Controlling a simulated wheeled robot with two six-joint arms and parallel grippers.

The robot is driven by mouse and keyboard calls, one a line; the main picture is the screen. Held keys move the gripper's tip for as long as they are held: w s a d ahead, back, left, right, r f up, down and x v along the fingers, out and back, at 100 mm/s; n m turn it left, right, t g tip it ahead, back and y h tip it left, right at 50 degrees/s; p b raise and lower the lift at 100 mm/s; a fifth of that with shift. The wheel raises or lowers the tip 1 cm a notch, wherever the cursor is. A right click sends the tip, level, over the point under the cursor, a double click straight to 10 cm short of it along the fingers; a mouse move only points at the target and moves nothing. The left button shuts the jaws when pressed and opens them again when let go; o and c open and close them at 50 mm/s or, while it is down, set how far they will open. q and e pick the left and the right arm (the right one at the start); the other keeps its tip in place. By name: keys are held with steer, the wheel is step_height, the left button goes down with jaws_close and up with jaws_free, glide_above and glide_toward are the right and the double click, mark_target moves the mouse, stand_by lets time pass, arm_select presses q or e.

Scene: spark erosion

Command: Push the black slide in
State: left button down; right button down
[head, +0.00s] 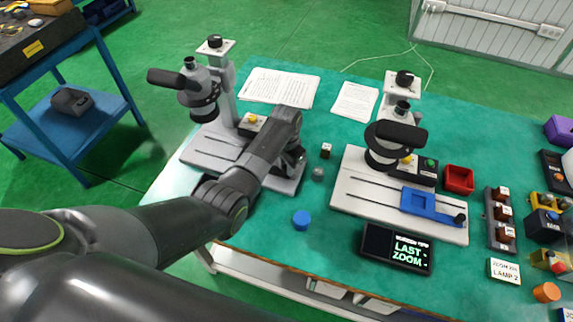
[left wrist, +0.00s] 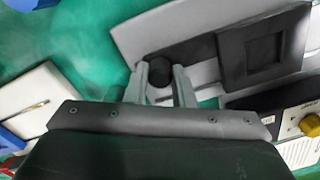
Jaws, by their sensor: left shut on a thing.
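The black slide (left wrist: 231,50), a dark plate with a square window, lies on the pale grey base of the left device in the left wrist view. A round black knob (left wrist: 158,64) is at its left end. My left gripper (left wrist: 160,78) has its two grey fingers on either side of the knob and is shut on it. In the head view my left gripper (head: 293,160) is at the right part of the left device's base (head: 205,150). My arm and gripper hide the slide there. My right gripper does not show.
A second device with a white base (head: 350,195) and a blue slide (head: 430,205) stands to the right. A small grey ball-like object (head: 318,174), a blue cap (head: 301,220) and a display (head: 397,248) reading "LAST ZOOM" are on the green table.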

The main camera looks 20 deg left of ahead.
arm_select(q)
steer(key=shift+a+r, duration=0.1)
steer(key=shift+a, duration=0.3)
steer(key=a, duration=0.4)
steer(key=a+p, duration=0.1)
steer(key=a, duration=0.9)
steer(key=shift+w+a+p, duration=0.25)
steer(key=shift+w+p, duration=0.05)
steer(key=shift+p, duration=0.1)
steer(key=c, duration=1.5)
jaws_free()
steer(key=shift+a, duration=0.1)
steer(key=shift+c, duration=0.2)
steer(key=o, duration=0.3)
steer(key=shift+r, duration=0.6)
step_height(320, 180, up, 6)
